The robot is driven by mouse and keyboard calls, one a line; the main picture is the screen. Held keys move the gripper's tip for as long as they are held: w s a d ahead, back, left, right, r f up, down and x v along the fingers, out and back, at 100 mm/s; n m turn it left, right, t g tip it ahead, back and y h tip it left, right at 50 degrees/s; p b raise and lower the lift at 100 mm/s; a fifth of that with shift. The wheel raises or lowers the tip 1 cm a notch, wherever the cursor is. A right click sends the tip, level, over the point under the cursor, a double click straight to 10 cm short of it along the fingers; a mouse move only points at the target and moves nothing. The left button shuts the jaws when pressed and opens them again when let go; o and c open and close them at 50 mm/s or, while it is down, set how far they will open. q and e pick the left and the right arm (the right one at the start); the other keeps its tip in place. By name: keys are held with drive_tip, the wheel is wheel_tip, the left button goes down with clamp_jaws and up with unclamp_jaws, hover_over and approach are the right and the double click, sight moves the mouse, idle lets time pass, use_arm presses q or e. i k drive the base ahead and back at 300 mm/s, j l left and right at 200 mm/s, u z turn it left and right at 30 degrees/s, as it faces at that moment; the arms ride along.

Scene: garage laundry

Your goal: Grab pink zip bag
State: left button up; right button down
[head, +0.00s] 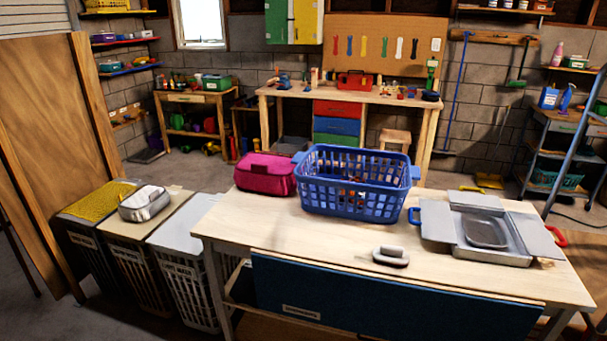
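The pink zip bag (266,176) sits upright on the back left part of the wooden table (320,242). Its top and front face me. It stands just left of a blue plastic basket (350,202), and the basket's left handle comes close to it or touches it; I cannot tell which. Neither of my grippers is in the head view.
A grey metal case (484,257) with open flaps and a grey tray (486,232) lies at the table's right. A small iron-like object (390,256) lies near the front edge. Hampers (186,285) stand left, one bearing a silver case (145,204). The table's front left is clear.

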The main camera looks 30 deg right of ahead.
sight(268, 173)
drive_tip(key=i+j+z, duration=0.15)
drive_tip(key=z, duration=0.3)
drive_tip(key=i+j+z, duration=0.15)
drive_tip(key=j+z, duration=0.15)
drive_tip(key=z, duration=0.2)
drive_tip(key=j+z, duration=0.3)
drive_tip(key=z, duration=0.15)
drive_tip(key=i+j+z, duration=0.1)
drive_tip(key=j+z, duration=0.25)
drive_tip(key=z, duration=0.15)
